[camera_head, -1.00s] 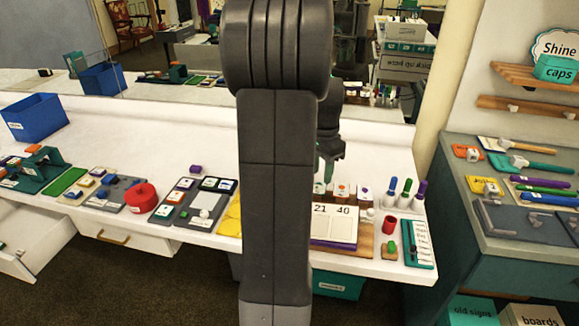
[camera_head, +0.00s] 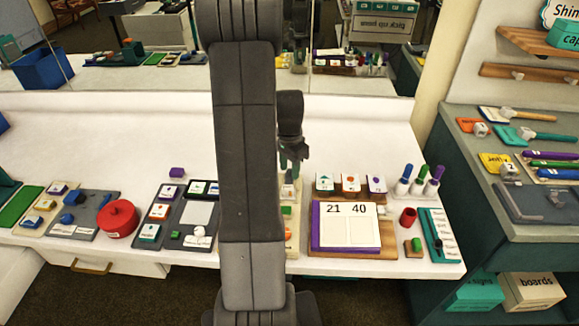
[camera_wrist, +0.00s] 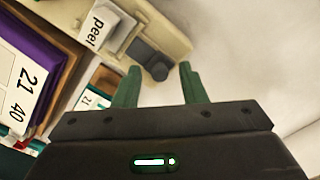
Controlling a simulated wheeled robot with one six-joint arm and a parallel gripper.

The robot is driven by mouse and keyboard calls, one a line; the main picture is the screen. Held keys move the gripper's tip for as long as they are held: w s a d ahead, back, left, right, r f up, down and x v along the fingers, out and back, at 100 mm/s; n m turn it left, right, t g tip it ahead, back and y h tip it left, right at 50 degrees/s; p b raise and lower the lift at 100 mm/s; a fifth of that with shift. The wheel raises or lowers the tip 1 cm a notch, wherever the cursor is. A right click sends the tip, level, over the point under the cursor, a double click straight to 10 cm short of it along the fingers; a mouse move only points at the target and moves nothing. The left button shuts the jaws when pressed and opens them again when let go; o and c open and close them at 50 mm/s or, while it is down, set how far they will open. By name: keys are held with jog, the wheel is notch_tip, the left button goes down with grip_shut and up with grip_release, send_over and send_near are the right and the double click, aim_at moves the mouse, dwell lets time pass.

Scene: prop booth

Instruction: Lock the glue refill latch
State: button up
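My gripper (camera_head: 292,160) hangs above the back of the white table, right of my own arm link. In the wrist view its two green fingers (camera_wrist: 160,70) are apart with nothing between them. Beyond the fingertips is a beige board (camera_wrist: 170,32) with a dark grey block or knob (camera_wrist: 150,60) and a white label reading "peel" (camera_wrist: 97,27). I cannot read any glue refill label, so I cannot tell whether this grey part is the latch. My arm hides part of this area in the head view.
A purple-edged calendar board (camera_head: 346,232) showing 21 and 40 lies right of my arm. Upright markers (camera_head: 420,180) and a red cup (camera_head: 408,216) stand further right. A red round pot (camera_head: 118,218) is at left. The table's back middle is clear.

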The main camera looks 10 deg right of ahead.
grip_shut()
jog(key=shift+s+a+b, duration=0.25)
jog(key=shift+s+b, duration=0.05)
jog(key=shift+s, duration=0.7)
grip_release()
